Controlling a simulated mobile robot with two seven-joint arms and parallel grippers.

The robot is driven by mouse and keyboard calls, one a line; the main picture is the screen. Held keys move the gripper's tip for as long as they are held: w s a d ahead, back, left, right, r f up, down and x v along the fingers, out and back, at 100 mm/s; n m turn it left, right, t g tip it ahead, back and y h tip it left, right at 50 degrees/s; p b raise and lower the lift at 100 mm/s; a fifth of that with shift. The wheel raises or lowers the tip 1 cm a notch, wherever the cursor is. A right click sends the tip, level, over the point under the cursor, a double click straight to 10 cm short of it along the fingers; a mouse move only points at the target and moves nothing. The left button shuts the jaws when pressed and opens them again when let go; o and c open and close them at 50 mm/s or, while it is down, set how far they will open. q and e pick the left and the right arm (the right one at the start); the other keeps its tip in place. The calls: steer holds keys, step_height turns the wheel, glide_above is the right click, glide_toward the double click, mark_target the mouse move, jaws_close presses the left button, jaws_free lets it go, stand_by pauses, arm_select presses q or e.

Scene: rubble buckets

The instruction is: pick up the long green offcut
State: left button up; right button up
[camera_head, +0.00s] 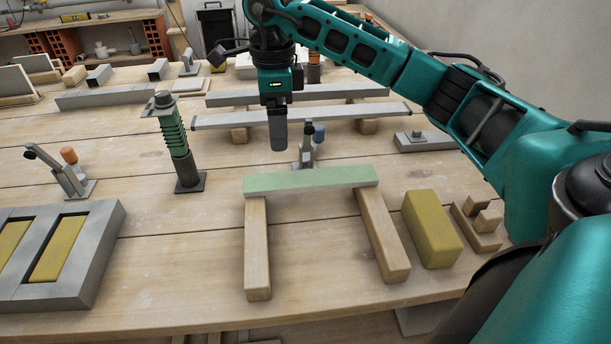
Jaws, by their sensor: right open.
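The long green offcut (312,180) is a pale green bar lying crosswise near the middle of the table. It rests on two wooden blocks, the left one (257,250) and the right one (383,235), which run toward the front edge. My right gripper (278,147) hangs pointing down, a little above and behind the offcut, left of its middle in the picture. It is open and apart from the offcut, with nothing seen in it. From this angle one finger hides the other. My left gripper is not in view.
A yellow block (432,229) and a notched wooden block (477,222) stand right of the supports. A green ribbed post (174,145) and a toggle clamp (63,175) stand left. A grey frame (92,255) holds yellow blocks. Grey bars (300,116) lie behind the gripper.

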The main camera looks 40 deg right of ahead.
glide_above(281, 180)
step_height(281, 180, down, 7)
steer(key=shift+s+f, duration=0.15)
steer(key=shift+w+f, duration=0.2)
steer(key=shift+f, duration=2.55)
steer(key=shift+c, duration=0.2)
steer(key=c, duration=1.2)
